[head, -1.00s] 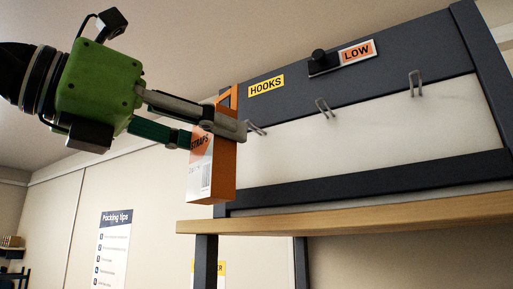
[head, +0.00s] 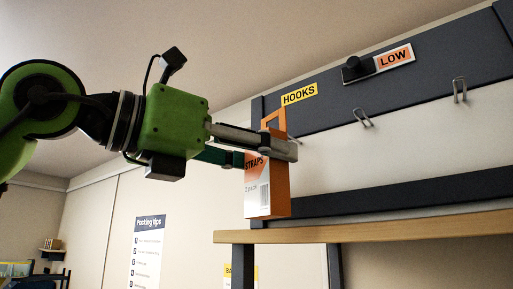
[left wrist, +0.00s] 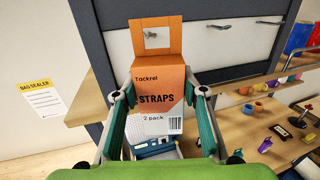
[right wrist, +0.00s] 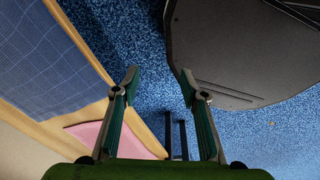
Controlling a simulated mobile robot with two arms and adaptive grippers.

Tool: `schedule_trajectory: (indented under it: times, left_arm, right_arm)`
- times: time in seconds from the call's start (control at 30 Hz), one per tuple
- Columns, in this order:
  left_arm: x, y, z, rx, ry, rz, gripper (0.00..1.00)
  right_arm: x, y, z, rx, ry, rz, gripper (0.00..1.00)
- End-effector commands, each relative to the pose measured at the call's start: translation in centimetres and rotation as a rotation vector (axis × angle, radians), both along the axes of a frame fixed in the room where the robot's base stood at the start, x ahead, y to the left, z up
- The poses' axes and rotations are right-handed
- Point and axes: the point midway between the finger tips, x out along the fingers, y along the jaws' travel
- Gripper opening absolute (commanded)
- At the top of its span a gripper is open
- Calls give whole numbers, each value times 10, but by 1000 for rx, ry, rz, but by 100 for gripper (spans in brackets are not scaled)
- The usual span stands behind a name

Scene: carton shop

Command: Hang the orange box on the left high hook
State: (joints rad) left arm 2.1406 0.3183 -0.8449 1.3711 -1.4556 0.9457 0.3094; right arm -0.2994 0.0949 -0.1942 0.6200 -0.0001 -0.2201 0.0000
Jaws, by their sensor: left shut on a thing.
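The orange box (head: 266,200), printed STRAPS, hangs upright in my left gripper (head: 289,149). Its top tab has a square window, with a hook seen through it in the left wrist view (left wrist: 151,35). I cannot tell whether that hook passes through the window. The fingers close on the box's two sides. In the head view, a middle hook (head: 363,118) and a right hook (head: 460,90) stick out of the pale panel; the leftmost hook is mostly hidden behind the gripper. My right gripper (right wrist: 158,82) is open and empty above a blue floor.
A dark rack frame carries a HOOKS label (head: 299,94) and a LOW label (head: 393,58) beside a black knob. A wooden shelf (head: 380,228) runs below the panel. In the left wrist view, a worktop (left wrist: 235,115) holds several small items. The right wrist view shows a dark rounded object (right wrist: 240,55).

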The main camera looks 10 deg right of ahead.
Motion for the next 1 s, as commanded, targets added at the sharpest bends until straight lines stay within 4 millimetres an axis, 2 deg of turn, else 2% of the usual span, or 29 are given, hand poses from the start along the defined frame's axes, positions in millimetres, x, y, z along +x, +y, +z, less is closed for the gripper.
schedule_trajectory:
  times: [0.37,0.67,1.0]
  left_arm:
    - [15,-19,-1,0,1,0,16]
    - [26,-33,-2,0,2,-1,16]
    - [33,-42,-11,1,0,0,16]
  right_arm:
    - [-1,22,10,26,0,-1,40]
    - [-1,20,19,22,1,1,40]
    - [-1,11,13,13,1,3,40]
